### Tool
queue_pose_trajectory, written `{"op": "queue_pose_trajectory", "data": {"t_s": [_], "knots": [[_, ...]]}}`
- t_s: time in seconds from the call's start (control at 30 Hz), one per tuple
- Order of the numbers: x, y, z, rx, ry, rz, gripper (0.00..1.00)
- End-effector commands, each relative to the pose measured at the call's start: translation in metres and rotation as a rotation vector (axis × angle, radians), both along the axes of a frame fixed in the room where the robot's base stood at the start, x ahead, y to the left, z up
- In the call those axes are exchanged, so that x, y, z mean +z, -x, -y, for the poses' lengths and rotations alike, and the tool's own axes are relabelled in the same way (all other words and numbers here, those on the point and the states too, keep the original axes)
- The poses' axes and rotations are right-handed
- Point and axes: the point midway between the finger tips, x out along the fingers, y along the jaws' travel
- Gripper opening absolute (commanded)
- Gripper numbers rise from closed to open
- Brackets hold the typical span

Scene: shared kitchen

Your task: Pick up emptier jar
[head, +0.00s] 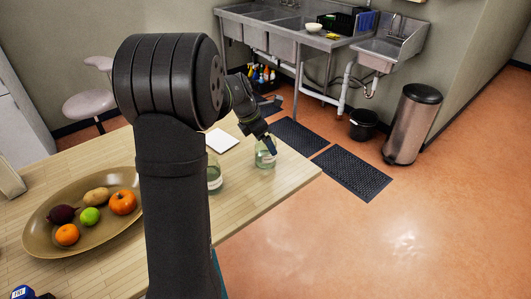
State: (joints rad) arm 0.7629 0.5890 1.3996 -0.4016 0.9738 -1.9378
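Two glass jars stand on the wooden table near its right end. One jar (265,159) is near the table's right corner, pale and greenish, with a light label-like patch. The other jar (214,184) stands to its left and nearer, partly hidden behind my arm. The fill levels are too small to compare surely. My gripper (270,147) points down at the top of the right jar, its fingertips overlapping the jar's mouth in the picture. I cannot tell whether they touch it or how far apart the fingers are.
A brown oval tray (40,242) with several fruits and vegetables lies on the table's left part. A white square (221,141) lies beyond the jars. Bare wooden tabletop (250,202) lies right of the near jar. Sinks, floor mats and a bin (412,125) stand beyond the table.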

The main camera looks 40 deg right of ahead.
Motion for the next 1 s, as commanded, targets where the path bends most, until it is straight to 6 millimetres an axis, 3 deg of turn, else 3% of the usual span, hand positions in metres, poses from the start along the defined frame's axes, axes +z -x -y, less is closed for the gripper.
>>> {"op": "queue_pose_trajectory", "data": {"t_s": [0.2,0.43,0.73,1.0], "knots": [[-0.027,0.002,0.016,0.000,-0.001,-0.001,0.91],[-0.029,0.002,0.016,0.000,0.000,0.001,0.91],[-0.029,0.002,0.016,0.001,0.000,0.001,0.32],[-0.028,0.002,0.017,0.001,0.001,0.002,0.31]]}}
